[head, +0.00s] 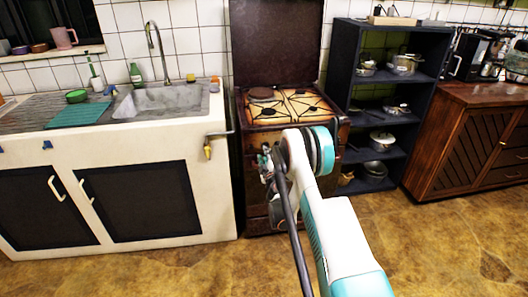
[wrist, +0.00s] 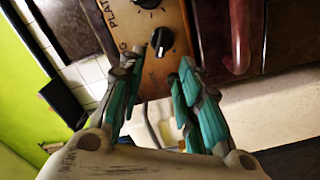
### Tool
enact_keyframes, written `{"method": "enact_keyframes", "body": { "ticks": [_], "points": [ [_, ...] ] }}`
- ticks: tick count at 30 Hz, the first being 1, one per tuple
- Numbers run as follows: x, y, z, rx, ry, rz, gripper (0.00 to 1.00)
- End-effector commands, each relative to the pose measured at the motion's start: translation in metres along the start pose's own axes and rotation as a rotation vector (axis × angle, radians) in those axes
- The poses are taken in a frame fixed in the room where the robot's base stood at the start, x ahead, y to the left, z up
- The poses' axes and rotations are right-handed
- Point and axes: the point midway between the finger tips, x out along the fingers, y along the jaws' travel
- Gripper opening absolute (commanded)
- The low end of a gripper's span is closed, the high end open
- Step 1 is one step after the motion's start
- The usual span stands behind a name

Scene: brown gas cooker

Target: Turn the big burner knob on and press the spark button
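The brown gas cooker (head: 290,110) stands in the middle of the head view with its lid raised. My gripper (wrist: 157,65) is at the cooker's front, largely hidden behind my arm in the head view. In the wrist view its two teal fingers are apart with nothing between them. A black knob with a white mark (wrist: 163,40) sits on the tan control panel (wrist: 152,72), just beyond the fingertips and near their gap. I cannot tell which is the big burner knob, and cannot make out the spark button.
A dark red handle (wrist: 238,38) lies right of the panel in the wrist view. A sink counter (head: 130,150) stands left of the cooker, with a brass tap (head: 208,147) near its right edge. A dark shelf (head: 385,110) stands right. Floor in front is clear.

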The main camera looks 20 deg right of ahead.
Motion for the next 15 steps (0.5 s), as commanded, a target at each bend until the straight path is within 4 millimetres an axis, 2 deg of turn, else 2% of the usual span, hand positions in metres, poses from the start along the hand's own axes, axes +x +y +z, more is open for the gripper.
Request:
{"method": "enact_keyframes", "body": {
  "ticks": [3,6,10,15],
  "points": [
    [-0.023,0.0,0.0,0.0,0.0,0.0,0.32],
    [-0.037,0.0,0.0,0.001,0.0,0.0,0.32],
    [-0.049,0.0,-0.001,0.001,0.0,0.0,0.32],
    [-0.054,0.0,-0.001,0.001,0.0,0.0,0.32]
  ]
}}
